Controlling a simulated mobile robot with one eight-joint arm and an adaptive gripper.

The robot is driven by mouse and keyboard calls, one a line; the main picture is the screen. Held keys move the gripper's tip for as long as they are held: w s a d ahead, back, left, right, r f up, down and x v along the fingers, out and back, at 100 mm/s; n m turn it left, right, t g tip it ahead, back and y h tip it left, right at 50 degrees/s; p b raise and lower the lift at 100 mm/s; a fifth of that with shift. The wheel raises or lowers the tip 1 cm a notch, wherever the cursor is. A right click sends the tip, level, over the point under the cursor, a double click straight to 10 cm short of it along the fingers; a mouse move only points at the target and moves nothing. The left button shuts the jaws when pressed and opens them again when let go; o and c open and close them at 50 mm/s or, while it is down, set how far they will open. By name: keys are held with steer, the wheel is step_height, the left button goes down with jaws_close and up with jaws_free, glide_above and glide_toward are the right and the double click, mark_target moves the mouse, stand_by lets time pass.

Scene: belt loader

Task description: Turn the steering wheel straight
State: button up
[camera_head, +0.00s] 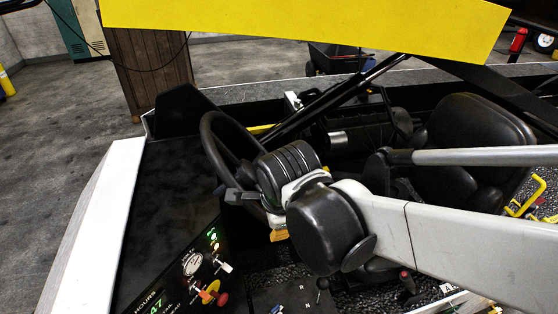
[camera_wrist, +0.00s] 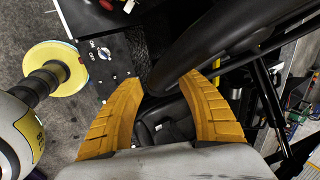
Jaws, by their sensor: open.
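The steering wheel (camera_head: 211,140) is a black ring, tilted, left of the driver's seat; my wrist and gripper hide its lower right part. In the wrist view its thick black rim (camera_wrist: 205,45) runs from the upper right down to between my fingertips. My gripper (camera_wrist: 162,80) is open, with one orange finger on each side of the rim's near end. I cannot tell whether the fingers touch it. In the head view only a bit of orange finger (camera_head: 278,235) shows below my wrist.
A black control panel (camera_head: 165,215) with a gauge, lit lamps and a red knob (camera_head: 221,298) lies left of the wheel. A black seat (camera_head: 480,130) is at the right. A yellow panel (camera_head: 310,25) crosses the top, and dark slanted bars (camera_head: 335,92) stand behind the wheel.

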steer(key=v, duration=1)
steer(key=shift+s+r, duration=0.2)
steer(key=shift+r, duration=0.05)
steer(key=s+d+f+n+t+b, duration=0.1)
steer(key=d+f+n+b, duration=0.6)
steer(key=d+f+b, duration=0.3)
steer(key=s+d+f+n+t+h+b, duration=0.1)
steer(key=d+f+n+b, duration=0.6)
steer(key=f, duration=1.1)
steer(key=s+d+b, duration=0.1)
steer(key=d+b, duration=0.2)
steer(key=b, duration=0.2)
steer(key=shift+d+n+t, duration=0.2)
steer(key=shift+n+t, duration=0.1)
